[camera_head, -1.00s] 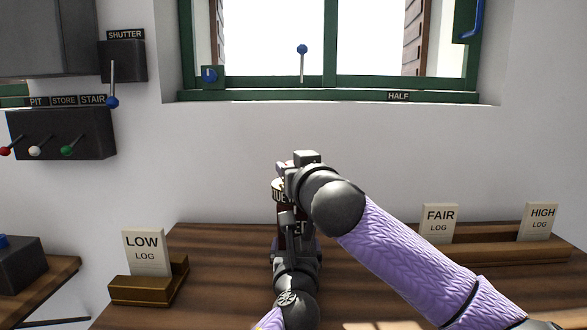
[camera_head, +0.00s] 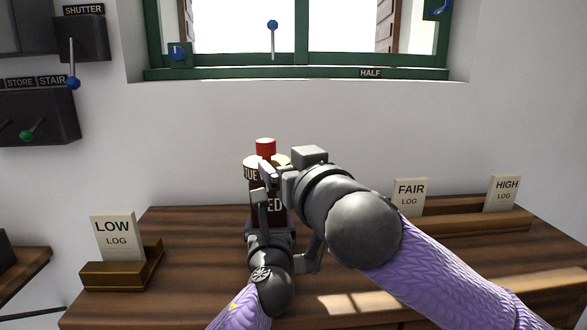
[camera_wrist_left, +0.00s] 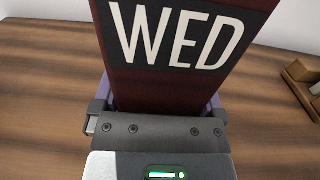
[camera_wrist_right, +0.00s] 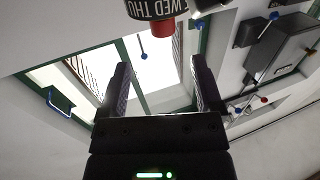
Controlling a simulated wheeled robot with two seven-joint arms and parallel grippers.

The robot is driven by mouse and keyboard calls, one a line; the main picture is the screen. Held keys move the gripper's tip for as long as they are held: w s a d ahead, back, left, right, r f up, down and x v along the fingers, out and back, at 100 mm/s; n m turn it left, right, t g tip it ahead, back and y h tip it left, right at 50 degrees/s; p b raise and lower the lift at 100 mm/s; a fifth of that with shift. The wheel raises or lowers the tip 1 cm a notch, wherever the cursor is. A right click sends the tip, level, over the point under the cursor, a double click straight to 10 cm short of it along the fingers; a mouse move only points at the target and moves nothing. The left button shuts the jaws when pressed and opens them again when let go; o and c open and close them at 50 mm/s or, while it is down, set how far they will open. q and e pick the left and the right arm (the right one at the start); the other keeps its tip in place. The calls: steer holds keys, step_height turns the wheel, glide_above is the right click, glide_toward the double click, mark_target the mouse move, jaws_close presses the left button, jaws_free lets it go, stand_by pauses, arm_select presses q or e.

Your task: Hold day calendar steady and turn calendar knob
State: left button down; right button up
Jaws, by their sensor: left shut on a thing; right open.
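My left gripper (camera_head: 268,222) is shut on the calendar body; the left wrist view shows the WED plate (camera_wrist_left: 178,38) above the jaws. My right gripper (camera_head: 273,175) is open beside the top of the calendar. In the right wrist view its fingers (camera_wrist_right: 162,80) are apart and empty, with the red knob (camera_wrist_right: 163,48) and drum (camera_wrist_right: 155,9) beyond the tips.
A LOW LOG card (camera_head: 116,236) stands in a wooden holder at left. FAIR LOG (camera_head: 409,196) and HIGH LOG (camera_head: 503,193) cards stand at right. The green window (camera_head: 300,72) with a blue-tipped lever is behind. The desk (camera_head: 190,285) is clear between cards and calendar.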

steer(key=shift+v, duration=0.9)
steer(key=n+g+y, duration=0.5)
steer(key=n+y, duration=0.1)
steer(key=y, duration=0.2)
glide_toward(274, 147)
steer(key=x, duration=1.1)
steer(key=shift+w+a, duration=0.15)
steer(key=shift+a, duration=0.15)
